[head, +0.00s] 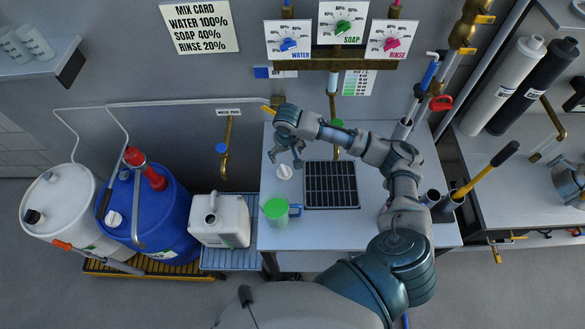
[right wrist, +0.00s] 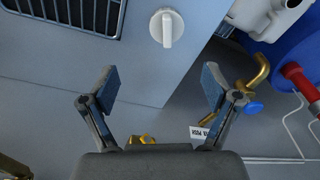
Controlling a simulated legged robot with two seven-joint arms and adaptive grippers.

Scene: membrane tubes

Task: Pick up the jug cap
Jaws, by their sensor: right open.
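The jug cap, a round white cap with a raised bar grip, lies on the light grey worktop. It shows in the head view (head: 284,172) left of the black drain grate, and at the top middle of the right wrist view (right wrist: 167,28). My right gripper (head: 285,160) is open and empty just above and behind the cap. In the right wrist view, its spread fingers (right wrist: 162,88) have nothing between them, and the cap is beyond the tips, apart from them. A white jug (head: 232,222) stands left of the worktop. My left gripper is not in view.
The black grate (head: 331,185) is right of the cap. A green-filled measuring cup (head: 275,210) stands in front of it. A brass pipe with a blue tap (head: 222,148) is to the left. Blue (head: 165,210) and white (head: 65,205) drums stand farther left.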

